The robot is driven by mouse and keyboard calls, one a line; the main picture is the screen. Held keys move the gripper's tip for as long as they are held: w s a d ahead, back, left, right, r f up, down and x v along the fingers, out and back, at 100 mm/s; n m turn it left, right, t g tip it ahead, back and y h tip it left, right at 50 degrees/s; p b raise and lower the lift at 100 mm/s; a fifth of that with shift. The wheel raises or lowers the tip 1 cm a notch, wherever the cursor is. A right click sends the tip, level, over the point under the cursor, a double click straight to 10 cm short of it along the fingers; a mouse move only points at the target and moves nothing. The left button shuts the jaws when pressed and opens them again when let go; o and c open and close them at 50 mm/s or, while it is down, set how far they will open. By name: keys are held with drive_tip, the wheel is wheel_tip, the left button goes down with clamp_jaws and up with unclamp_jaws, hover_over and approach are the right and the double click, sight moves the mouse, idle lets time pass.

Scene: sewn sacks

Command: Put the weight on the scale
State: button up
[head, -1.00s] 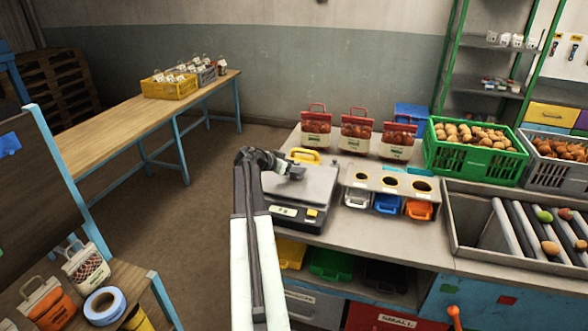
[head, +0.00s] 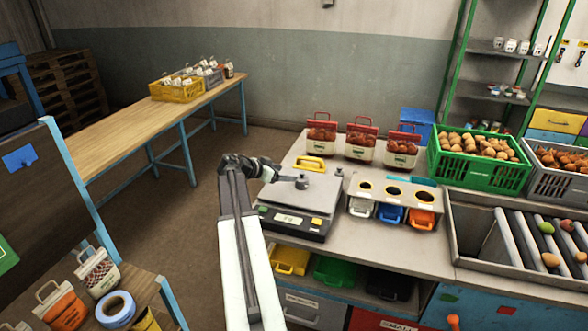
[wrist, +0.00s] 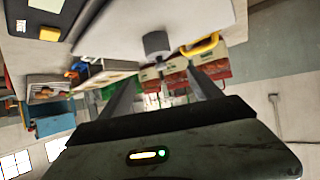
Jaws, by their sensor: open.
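The scale (head: 285,219) stands on the front left of the grey bench, with a flat metal pan and a dark front with a display and a yellow button. The weight also shows in the wrist view (wrist: 157,45), beyond my fingertips. My gripper (head: 281,177) is just left of the weight, open and empty, with a small gap between them. Its two fingers (wrist: 162,78) are spread apart in the wrist view.
A yellow handle (head: 309,163) is just behind the pan. A grey holder with three round holes (head: 393,191) stands to the right. Red-topped sacks (head: 361,144) line the back, and a green crate of potatoes (head: 480,170) is further right. The floor left of the bench is clear.

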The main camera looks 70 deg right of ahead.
drive_tip(key=v, duration=0.2)
drive_tip(key=shift+w+a+r, duration=0.1)
drive_tip(key=shift+a, duration=0.15)
drive_tip(key=w+a+f+n+t+y, duration=0.2)
drive_tip(key=w+a+f+n, duration=0.15)
drive_tip(key=w+a, duration=0.6)
drive_tip(key=w+a+f+n+t+y, duration=0.1)
drive_tip(key=w+a+f+n+t, duration=0.3)
drive_tip(key=a, duration=1)
drive_tip(key=w+a+f+n+y, duration=0.2)
drive_tip(key=w+a+n, duration=0.3)
drive_tip(key=w+a, duration=0.5)
drive_tip(key=s+a+f+n+y, duration=0.1)
drive_tip(key=a+n, duration=0.4)
drive_tip(key=a, duration=1.3)
drive_tip(key=s+a+f+n+y, duration=0.1)
drive_tip(key=a+n+y, duration=0.3)
drive_tip(key=a, duration=1.5)
drive_tip(key=shift+s+f+n+y, duration=0.3)
drive_tip(key=shift+f+n, duration=0.15)
drive_tip(key=shift+n, duration=0.7)
drive_tip(key=shift+w, duration=0.1)
